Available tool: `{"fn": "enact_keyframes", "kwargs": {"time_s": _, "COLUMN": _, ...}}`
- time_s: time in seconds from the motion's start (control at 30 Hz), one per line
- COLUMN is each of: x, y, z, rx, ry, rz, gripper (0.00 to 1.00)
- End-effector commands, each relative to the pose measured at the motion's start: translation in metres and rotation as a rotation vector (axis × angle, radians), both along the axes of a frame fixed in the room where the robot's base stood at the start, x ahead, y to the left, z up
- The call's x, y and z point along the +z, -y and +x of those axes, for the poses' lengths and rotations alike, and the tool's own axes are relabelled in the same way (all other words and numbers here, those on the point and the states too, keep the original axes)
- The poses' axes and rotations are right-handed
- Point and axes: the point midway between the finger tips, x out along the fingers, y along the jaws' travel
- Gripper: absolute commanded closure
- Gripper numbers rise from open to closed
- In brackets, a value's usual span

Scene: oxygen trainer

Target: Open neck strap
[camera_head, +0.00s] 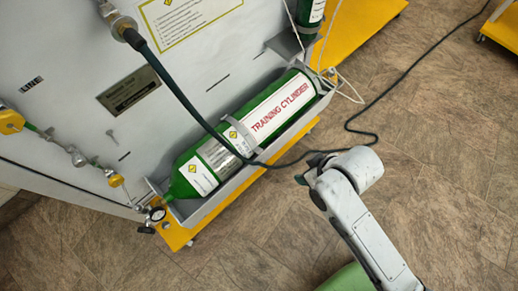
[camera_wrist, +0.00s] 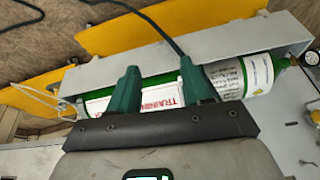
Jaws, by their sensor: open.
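A green training cylinder (camera_head: 220,159) with white labels lies in a grey trough at the foot of a white panel. Its lower-left end is beside a pressure gauge (camera_head: 157,214). A grey strap (camera_head: 240,134) crosses the cylinder near its middle; I cannot tell whether this is the neck strap or whether it is fastened. My gripper (camera_head: 307,170) is to the right of the trough in the head view, apart from the strap. In the wrist view my gripper (camera_wrist: 159,67) has two green fingers apart with nothing held, and they hide part of the cylinder (camera_wrist: 258,74).
The grey trough (camera_wrist: 130,65) has a raised wall and stands on a yellow base (camera_head: 173,232). A dark hose (camera_head: 165,82) hangs across the cylinder and runs over the floor. White cords (camera_head: 345,88) lie at the trough's upper right end. The brown floor is clear at lower left.

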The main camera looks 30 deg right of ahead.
Motion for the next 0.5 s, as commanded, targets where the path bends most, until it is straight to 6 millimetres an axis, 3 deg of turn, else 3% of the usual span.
{"fn": "enact_keyframes", "kwargs": {"time_s": 0.03, "x": -0.028, "y": -0.007, "z": 0.009, "rx": 0.028, "ry": 0.066, "rz": 0.011, "gripper": 0.51}}
{"fn": "enact_keyframes", "kwargs": {"time_s": 0.1, "x": -0.044, "y": -0.016, "z": 0.023, "rx": 0.059, "ry": 0.171, "rz": 0.031, "gripper": 0.51}}
{"fn": "enact_keyframes", "kwargs": {"time_s": 0.3, "x": -0.080, "y": -0.036, "z": 0.052, "rx": 0.117, "ry": 0.466, "rz": 0.082, "gripper": 0.51}}
{"fn": "enact_keyframes", "kwargs": {"time_s": 0.5, "x": -0.102, "y": -0.046, "z": 0.064, "rx": 0.131, "ry": 0.760, "rz": 0.124, "gripper": 0.51}}
